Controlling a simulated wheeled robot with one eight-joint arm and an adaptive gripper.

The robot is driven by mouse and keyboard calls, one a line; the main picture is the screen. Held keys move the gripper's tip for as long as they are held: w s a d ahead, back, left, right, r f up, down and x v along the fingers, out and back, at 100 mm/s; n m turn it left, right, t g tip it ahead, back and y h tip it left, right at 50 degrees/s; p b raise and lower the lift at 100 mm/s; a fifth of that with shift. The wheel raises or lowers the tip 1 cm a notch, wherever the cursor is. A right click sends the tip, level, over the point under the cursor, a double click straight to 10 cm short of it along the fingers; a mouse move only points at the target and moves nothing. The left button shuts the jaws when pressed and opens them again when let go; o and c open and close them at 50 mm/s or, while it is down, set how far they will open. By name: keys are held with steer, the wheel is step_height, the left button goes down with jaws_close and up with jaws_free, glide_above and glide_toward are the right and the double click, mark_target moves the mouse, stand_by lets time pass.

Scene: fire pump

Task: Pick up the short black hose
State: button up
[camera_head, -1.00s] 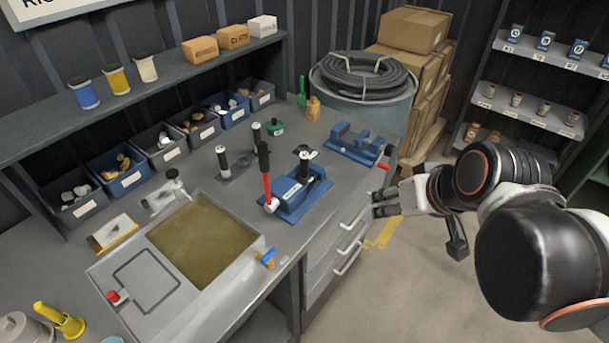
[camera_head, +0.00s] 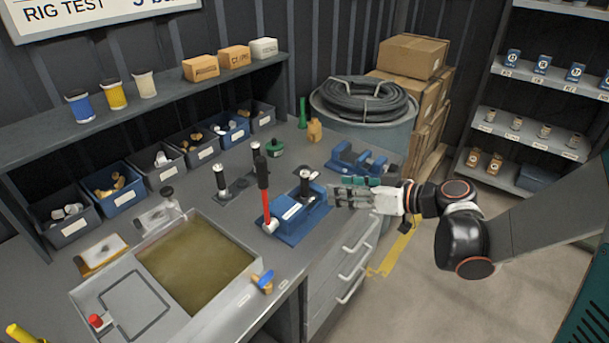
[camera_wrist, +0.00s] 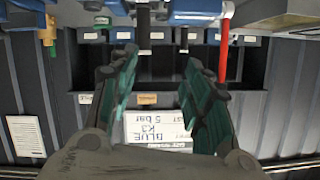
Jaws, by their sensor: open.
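I cannot tell for certain which is the short black hose. My gripper (camera_head: 338,190) is over the right side of the bench, beside the blue pump (camera_head: 298,212), apart from both upright pieces. In the wrist view my gripper (camera_wrist: 160,60) has its green-padded fingers spread, with nothing between them. A dark upright piece (camera_wrist: 143,32) shows beyond the fingertips there.
The red lever (camera_head: 263,190) rises from the pump. A blue vise-like fixture (camera_head: 360,158) lies behind my gripper. A large coiled black hose (camera_head: 366,100) rests on a drum. Bins line the bench's back; a water basin (camera_head: 190,270) is at front left.

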mark_target(305, 172)
step_height(305, 172, down, 4)
steer(key=w+d+n+t+y+b, duration=0.2)
steer(key=w+n+y, duration=0.1)
steer(key=y, duration=0.1)
steer(key=x, duration=0.7)
steer(key=shift+s+a+f+p, duration=0.1)
steer(key=shift+a+f+p, duration=0.05)
steer(key=shift+a+p, duration=0.25)
steer(key=shift+w+b+x, duration=0.25)
steer(key=shift+b+x, duration=0.75)
steer(key=shift+x, duration=2.15)
steer(key=shift+d, duration=0.2)
jaws_close()
